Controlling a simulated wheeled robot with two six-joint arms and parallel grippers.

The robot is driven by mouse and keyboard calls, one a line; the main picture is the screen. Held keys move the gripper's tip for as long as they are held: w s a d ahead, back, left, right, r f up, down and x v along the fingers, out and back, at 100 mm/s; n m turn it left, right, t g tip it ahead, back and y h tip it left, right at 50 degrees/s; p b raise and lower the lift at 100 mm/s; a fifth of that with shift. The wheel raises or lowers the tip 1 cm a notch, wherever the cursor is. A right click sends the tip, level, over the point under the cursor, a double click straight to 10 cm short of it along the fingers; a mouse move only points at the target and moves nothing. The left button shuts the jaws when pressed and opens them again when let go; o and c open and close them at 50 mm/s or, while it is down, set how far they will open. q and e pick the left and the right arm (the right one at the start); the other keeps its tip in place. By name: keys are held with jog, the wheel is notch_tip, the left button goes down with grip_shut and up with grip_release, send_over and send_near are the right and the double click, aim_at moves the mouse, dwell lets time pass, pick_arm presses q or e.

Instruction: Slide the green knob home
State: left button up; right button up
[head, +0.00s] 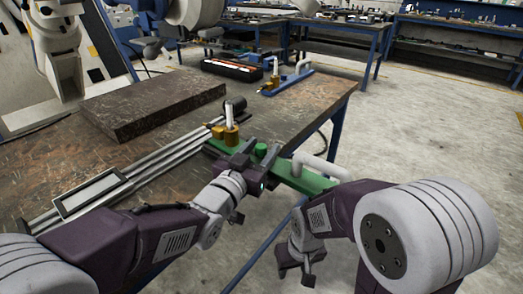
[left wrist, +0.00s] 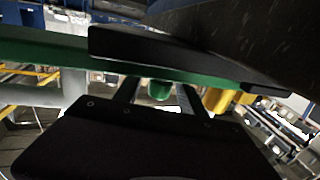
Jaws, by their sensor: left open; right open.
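The green knob (head: 261,149) is a small round piece at the green arm (head: 308,181), near the table's right edge. In the left wrist view the knob (left wrist: 160,88) shows between the two dark fingers of my left gripper (left wrist: 160,98), below the green bar (left wrist: 60,50). In the head view my left gripper (head: 259,156) is open around the knob; I cannot tell whether the fingers touch it. My right gripper (head: 297,262) is open and empty, low beyond the table edge, pointing down. A brass fitting (head: 231,134) with a white post stands on the green arm.
A metal rail frame (head: 95,190) lies along the table, left of the green arm. A dark stone slab (head: 150,104) lies behind it. A blue fixture (head: 287,82) and a dark tray (head: 232,69) sit farther back. Floor right of the table is clear.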

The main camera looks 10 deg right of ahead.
pick_arm(q)
grip_shut()
dwell(1.4)
